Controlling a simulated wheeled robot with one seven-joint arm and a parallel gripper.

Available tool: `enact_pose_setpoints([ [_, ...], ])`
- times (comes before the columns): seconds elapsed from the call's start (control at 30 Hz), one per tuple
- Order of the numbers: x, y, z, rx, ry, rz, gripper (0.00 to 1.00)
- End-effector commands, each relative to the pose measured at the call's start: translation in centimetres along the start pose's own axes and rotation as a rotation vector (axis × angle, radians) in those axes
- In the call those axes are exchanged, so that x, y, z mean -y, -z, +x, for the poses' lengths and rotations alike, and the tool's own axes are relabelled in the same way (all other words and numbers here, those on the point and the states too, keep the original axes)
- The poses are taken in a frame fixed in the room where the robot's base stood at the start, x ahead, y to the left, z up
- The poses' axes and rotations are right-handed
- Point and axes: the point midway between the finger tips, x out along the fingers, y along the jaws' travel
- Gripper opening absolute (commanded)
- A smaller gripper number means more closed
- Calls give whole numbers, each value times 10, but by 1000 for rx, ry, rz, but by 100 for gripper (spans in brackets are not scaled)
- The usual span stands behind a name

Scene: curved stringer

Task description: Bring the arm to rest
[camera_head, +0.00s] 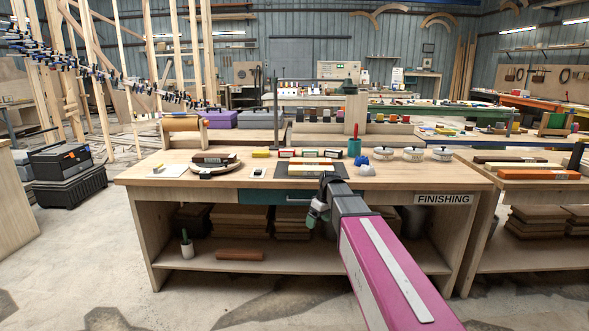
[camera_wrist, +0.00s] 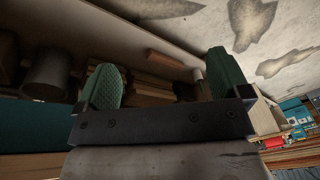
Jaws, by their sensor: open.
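My arm reaches forward in the head view, its magenta link running from the lower right toward the workbench labelled FINISHING (camera_head: 150,186). My gripper (camera_head: 318,214) hangs at the front of this bench, below its top edge and in front of the open space under it. In the wrist view my gripper (camera_wrist: 163,88) shows two green textured fingers set wide apart. It is open, with nothing between the fingers. Behind them are the bench's lower shelf and stacked boards (camera_wrist: 160,62). The fingertips are small in the head view.
Under the bench are board stacks (camera_head: 240,219), a brown block (camera_head: 240,254) and a pale container (camera_head: 187,248). Open floor lies left, beside black cases (camera_head: 65,175).

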Motion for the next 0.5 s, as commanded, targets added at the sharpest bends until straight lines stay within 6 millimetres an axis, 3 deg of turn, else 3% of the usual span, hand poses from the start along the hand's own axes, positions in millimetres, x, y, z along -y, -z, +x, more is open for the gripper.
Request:
enact_pose_setpoints([
  [0.03, 10, -30, 17, 17, -9, 70, 94],
  [0.1, 14, -59, 36, 35, -30, 168, 94],
  [0.3, 36, -141, 81, 78, -94, 441, 94],
  [0.5, 58, -208, 111, 104, -157, 665, 94],
])
